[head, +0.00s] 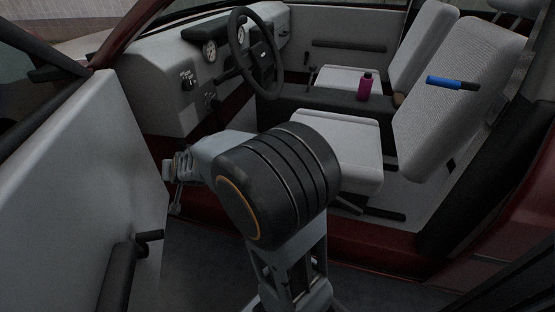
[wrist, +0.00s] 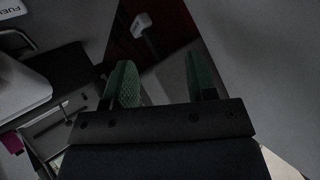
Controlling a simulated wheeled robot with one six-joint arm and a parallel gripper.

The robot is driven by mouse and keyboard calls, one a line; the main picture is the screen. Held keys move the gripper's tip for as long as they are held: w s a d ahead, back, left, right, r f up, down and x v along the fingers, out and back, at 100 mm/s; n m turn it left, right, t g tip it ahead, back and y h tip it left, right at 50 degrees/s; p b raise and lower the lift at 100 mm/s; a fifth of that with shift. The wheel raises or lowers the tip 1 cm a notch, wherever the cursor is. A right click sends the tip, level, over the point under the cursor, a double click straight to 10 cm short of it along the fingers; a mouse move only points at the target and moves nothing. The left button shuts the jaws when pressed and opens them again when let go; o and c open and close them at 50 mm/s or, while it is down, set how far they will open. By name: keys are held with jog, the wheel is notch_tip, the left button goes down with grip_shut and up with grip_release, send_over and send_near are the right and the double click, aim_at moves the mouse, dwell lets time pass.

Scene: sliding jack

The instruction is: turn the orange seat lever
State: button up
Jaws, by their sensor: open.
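I see no orange seat lever in either view. In the head view, the near seat (head: 345,160) is light grey, with dark bars low along its side, partly hidden by my arm. My gripper (wrist: 161,80) shows in the wrist view as two green, textured fingers set well apart, with nothing between them. Beyond the fingers is a dark red panel with a pale handle-like piece (wrist: 143,24). In the head view my gripper is mostly hidden by my arm, on the dashboard side of the near seat.
The open door panel (head: 85,165) stands at left, with a dark handle. The steering wheel (head: 258,55) is behind my arm. A magenta bottle (head: 364,87) stands between the seats. A blue-handled item (head: 452,83) lies against the near backrest. Dark floor shows beside the sill.

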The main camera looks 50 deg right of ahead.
jog(key=w+d+f+m+g+h, duration=0.1)
jog(key=w+d+f+m+h, duration=0.3)
jog(key=d, duration=0.3)
jog(key=w+d+f+m+h, duration=0.1)
jog(key=d+f+m+h, duration=0.1)
jog(key=d+m+h, duration=0.35)
jog(key=s+d+f+m+g+h, duration=0.65)
jog(key=s+d+g, duration=0.35)
jog(key=g, duration=0.2)
jog(key=shift+h, duration=0.4)
jog(key=shift+s+d+f+b, duration=0.1)
jog(key=shift+s+d+b, duration=0.45)
jog(key=shift+d, duration=1.5)
jog(key=shift+s+d+f+b, duration=0.15)
jog(key=shift+d+b, duration=0.75)
jog(key=shift+d, duration=1.2)
jog(key=shift+s+d+f+b, duration=0.1)
jog(key=shift+s+d+b, duration=0.45)
jog(key=shift+d, duration=1.5)
jog(key=shift+w, duration=0.15)
grip_shut()
